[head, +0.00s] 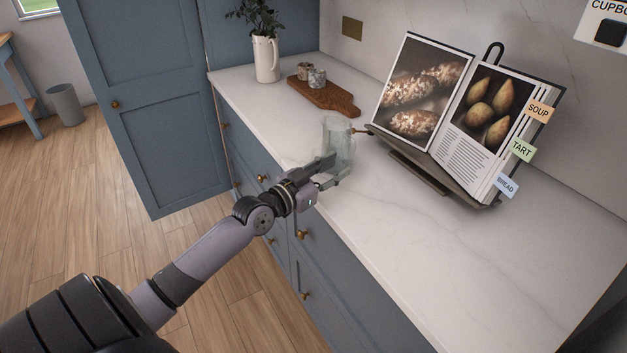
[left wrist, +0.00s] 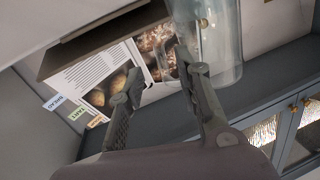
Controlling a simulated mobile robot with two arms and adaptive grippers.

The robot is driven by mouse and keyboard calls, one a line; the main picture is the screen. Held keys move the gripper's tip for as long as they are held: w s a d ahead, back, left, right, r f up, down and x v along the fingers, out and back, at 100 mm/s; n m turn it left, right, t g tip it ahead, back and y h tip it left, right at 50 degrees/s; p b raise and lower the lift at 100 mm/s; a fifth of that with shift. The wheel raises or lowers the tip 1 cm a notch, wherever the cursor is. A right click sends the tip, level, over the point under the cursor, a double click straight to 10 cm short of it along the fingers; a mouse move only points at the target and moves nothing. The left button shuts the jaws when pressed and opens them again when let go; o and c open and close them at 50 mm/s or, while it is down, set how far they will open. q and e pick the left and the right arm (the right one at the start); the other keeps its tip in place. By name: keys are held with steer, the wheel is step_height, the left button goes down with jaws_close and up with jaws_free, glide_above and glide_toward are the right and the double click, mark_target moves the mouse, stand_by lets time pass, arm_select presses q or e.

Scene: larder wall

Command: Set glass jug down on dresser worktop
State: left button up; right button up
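The clear glass jug (head: 339,135) is upright at the dresser worktop (head: 400,240), between the cutting board and the cookbook. It appears to stand on the worktop, though the fingers partly hide its base. My left gripper (head: 338,168) is at the jug's near side, low over the worktop's front part. In the left wrist view, its two fingers (left wrist: 157,72) are spread apart. The right-hand finger overlaps the jug (left wrist: 222,45), while the other is clear of it; I cannot tell whether they touch. My right gripper is not in view.
An open cookbook (head: 480,115) on a dark stand (head: 418,172) is right of the jug. A wooden board (head: 335,98) with small pots (head: 316,78) and a white pitcher (head: 266,60) holding a plant stand behind. The worktop's front right is clear.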

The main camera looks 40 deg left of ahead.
arm_select(q)
steer(key=s+a, duration=0.1)
steer(key=s, duration=0.7)
steer(key=shift+a+b, duration=0.3)
steer(key=shift+b, duration=0.15)
steer(key=shift+s, duration=0.1)
